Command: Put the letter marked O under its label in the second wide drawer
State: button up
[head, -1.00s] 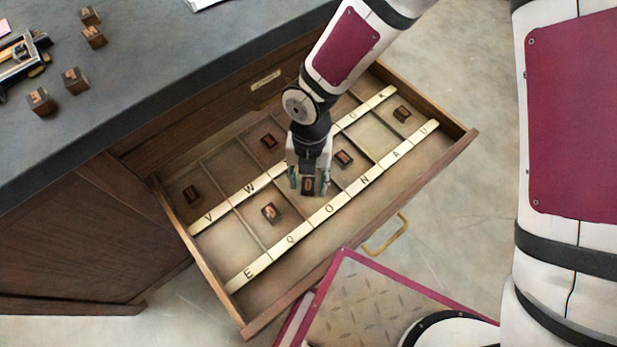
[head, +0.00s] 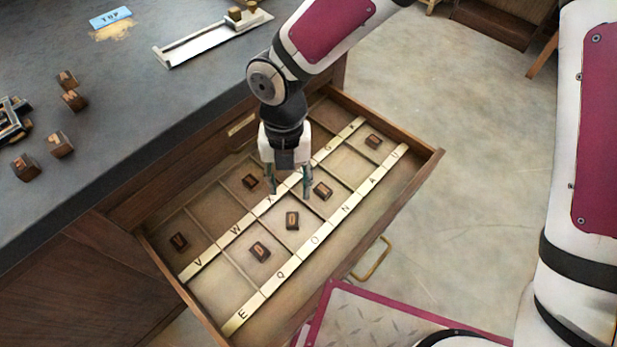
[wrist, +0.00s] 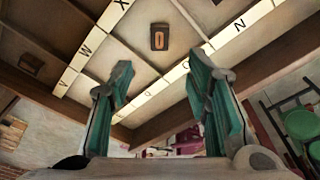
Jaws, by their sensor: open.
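The letter block marked O (head: 292,220) lies face up in the open drawer (head: 330,287), in the compartment behind the O label (head: 314,239) on the front strip. It appears flat and apart from the walls. It also shows in the wrist view (wrist: 159,37), beyond my fingertips. My gripper (head: 289,192) is open and empty above the drawer, with its fingers apart and clear of the block. In the wrist view my gripper (wrist: 163,80) has nothing between its fingers.
Other letter blocks lie in nearby compartments, one in the Q compartment (head: 260,251) and one in the N compartment (head: 323,191). Low wooden dividers separate the compartments. The grey countertop (head: 120,120) holds loose blocks and a metal tray (head: 212,41).

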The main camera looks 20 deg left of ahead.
jog(key=shift+r, duration=0.1)
jog(key=w+d+r+m+t+h, duration=0.1)
jog(key=w+d+r+m, duration=0.1)
jog(key=d+r+m, duration=0.8)
jog(key=w+d+r+m+t+h, duration=0.1)
jog(key=w+d+r+m, duration=0.1)
jog(key=d+r+m, duration=0.85)
jog(key=s+d+r+m+t+y, duration=0.1)
jog(key=s+d+r+m+y, duration=0.1)
jog(key=s+d+m, duration=1.2)
jog(key=r+m, duration=0.1)
jog(key=m, duration=0.5)
jog(key=shift+s+d+r+y, duration=0.15)
jog(key=shift+s+r+y, duration=0.15)
jog(key=shift+y, duration=0.1)
